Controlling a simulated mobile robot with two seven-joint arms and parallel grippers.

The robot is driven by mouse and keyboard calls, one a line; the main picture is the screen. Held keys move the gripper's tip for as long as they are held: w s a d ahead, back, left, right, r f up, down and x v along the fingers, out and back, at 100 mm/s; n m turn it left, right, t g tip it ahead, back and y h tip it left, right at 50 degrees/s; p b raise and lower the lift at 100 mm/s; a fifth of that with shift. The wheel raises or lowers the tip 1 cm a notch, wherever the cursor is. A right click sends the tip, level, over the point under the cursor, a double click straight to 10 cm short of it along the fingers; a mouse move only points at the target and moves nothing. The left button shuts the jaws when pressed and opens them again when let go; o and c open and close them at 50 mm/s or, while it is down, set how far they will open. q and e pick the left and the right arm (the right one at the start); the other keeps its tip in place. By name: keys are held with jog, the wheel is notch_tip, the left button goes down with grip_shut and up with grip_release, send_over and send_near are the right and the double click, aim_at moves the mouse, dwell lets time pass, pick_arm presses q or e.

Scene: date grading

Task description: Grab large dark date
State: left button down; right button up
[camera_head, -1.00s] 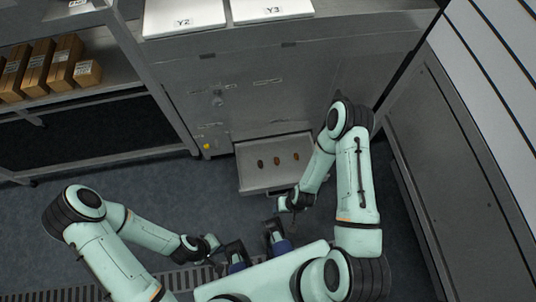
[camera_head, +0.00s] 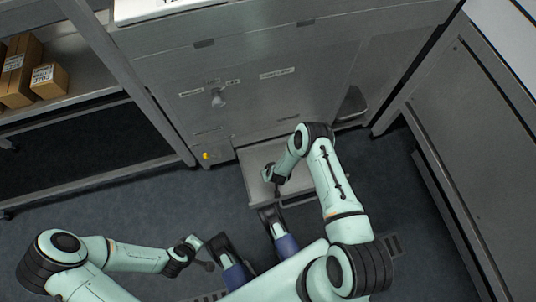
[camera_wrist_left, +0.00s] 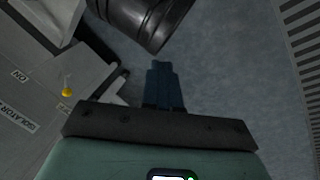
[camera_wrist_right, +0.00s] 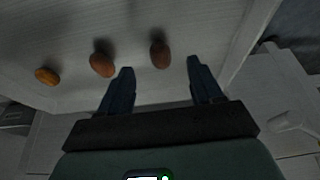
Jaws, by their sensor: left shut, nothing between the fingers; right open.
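Three brown dates lie in a row on a pale tray (camera_head: 258,188), hidden behind my right arm in the head view. In the right wrist view, the left date (camera_wrist_right: 47,76) is smaller and more orange, the middle date (camera_wrist_right: 102,64) is large and reddish brown, and the right date (camera_wrist_right: 160,54) is a darker brown. My right gripper (camera_wrist_right: 160,66) is open and empty. The right date shows between its fingertips, slightly beyond them; the middle date is outside the left finger. My left gripper (camera_wrist_left: 163,66) is shut and empty, away from the tray above the floor.
The tray juts from the base of a grey metal cabinet (camera_head: 260,95); its raised rim (camera_wrist_right: 250,55) is right of my right gripper. A shelf with cardboard boxes (camera_head: 48,80) is at left. A grey cabinet (camera_head: 475,120) bounds the right side. Open floor (camera_head: 120,215) lies at left.

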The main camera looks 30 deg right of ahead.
jog(key=b+x, duration=0.2)
jog(key=x, duration=0.2)
jog(key=shift+w+f, duration=0.25)
jog(key=shift+f, duration=0.25)
jog(key=shift+w+f, duration=0.15)
jog(key=shift+f, duration=0.05)
pick_arm(q)
jog(key=f, duration=0.1)
jog(key=a+f, duration=0.1)
jog(key=w+f, duration=0.1)
jog(key=shift+a+f+y, duration=0.25)
jog(key=shift+a+y, duration=0.05)
jog(key=shift+a, duration=0.05)
pick_arm(e)
jog(key=shift+c, duration=0.3)
jog(key=c, duration=0.8)
